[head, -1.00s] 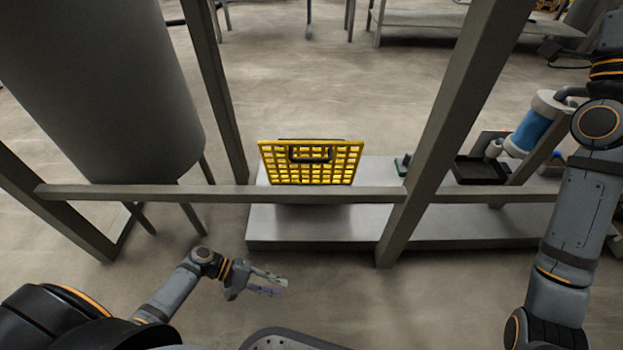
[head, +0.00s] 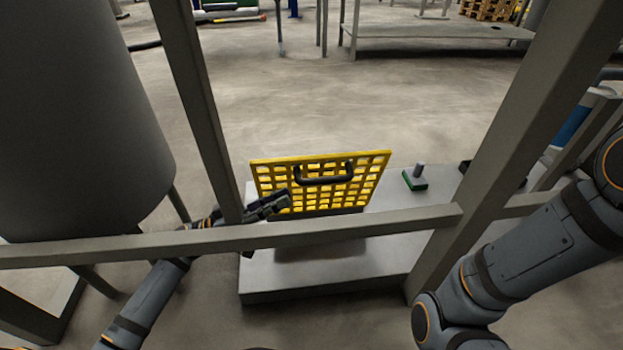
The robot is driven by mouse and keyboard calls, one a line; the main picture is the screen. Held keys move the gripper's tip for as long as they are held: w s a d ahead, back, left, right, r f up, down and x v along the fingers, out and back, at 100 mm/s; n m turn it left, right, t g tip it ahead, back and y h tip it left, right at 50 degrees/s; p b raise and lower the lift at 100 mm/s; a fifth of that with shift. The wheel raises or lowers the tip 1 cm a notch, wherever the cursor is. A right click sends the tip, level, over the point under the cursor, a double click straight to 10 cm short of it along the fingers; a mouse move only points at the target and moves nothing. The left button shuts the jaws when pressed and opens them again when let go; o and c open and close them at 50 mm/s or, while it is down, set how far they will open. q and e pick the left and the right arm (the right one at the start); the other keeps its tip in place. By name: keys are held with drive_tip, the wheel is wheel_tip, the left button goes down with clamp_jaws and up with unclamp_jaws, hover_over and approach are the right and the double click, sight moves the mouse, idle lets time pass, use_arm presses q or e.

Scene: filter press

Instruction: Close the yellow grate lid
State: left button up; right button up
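The yellow grate lid (head: 375,172) stands raised, tilted close to upright, on the low grey platform in the middle of the head view. A black handle (head: 324,180) is on its face near the top edge. My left gripper (head: 280,200) is beyond the horizontal rail, in front of the lid's lower left part. I cannot tell whether it touches the lid, or whether its fingers are open or shut. My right gripper is out of the frame; only my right arm shows at the right.
A grey horizontal rail (head: 360,224) crosses in front of the lid. Upright posts stand left (head: 200,110) and right (head: 530,100) of it. A large grey tank (head: 75,120) is at the left. A small green-based object (head: 415,183) sits on the platform (head: 330,282) right of the lid.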

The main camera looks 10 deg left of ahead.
sight(323, 180)
use_arm(q)
drive_tip(key=b+x, duration=0.3)
drive_tip(key=x, duration=0.6)
drive_tip(key=shift+w+d+r, duration=0.15)
drive_tip(key=shift+d, duration=0.15)
drive_tip(key=shift+w+d+r, duration=0.15)
drive_tip(key=shift+w+d, duration=0.05)
drive_tip(key=shift+d, duration=0.15)
clamp_jaws()
